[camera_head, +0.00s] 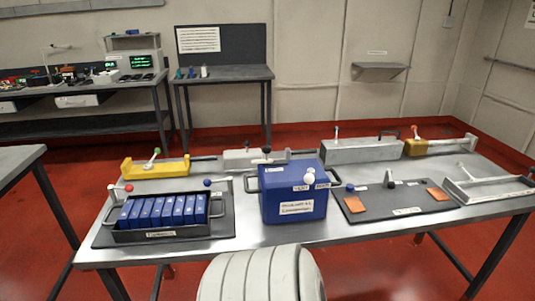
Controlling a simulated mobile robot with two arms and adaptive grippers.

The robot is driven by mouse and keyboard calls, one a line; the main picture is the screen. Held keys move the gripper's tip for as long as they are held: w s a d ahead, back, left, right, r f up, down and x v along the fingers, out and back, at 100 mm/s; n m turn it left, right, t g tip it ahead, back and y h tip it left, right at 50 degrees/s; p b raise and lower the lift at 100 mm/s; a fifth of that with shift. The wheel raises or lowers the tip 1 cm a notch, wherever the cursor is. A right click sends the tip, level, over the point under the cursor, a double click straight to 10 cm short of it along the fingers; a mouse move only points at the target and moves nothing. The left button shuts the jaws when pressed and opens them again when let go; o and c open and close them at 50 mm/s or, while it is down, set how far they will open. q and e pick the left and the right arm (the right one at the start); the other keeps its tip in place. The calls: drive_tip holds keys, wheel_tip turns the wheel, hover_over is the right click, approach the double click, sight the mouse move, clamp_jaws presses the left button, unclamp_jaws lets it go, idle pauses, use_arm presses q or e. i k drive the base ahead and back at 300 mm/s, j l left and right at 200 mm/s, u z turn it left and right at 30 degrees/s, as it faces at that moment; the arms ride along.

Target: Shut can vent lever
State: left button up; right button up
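A blue box-shaped can (291,207) with white labels stands on the metal table, near its middle. A small pale lever knob (282,176) sits at its upper front, beside two small labels whose text is too small to read for sure. A black knob (266,149) shows at the can's back edge; I cannot tell whether it belongs to the can or to the fixture behind. I cannot tell which lever is the vent lever or whether it is open or shut. Neither of my grippers is in view.
A black tray (222,228) of blue cells stands left of the can. A dark board (388,213) with copper plates lies right. Yellow (170,170) and grey (360,152) fixtures line the back. A shallow metal tray (465,197) is far right. The table's front edge is mostly clear.

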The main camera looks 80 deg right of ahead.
sight(309, 178)
drive_tip(key=z, duration=3.05)
drive_tip(key=j+z, duration=0.1)
drive_tip(key=j, duration=0.4)
drive_tip(key=i, duration=0.05)
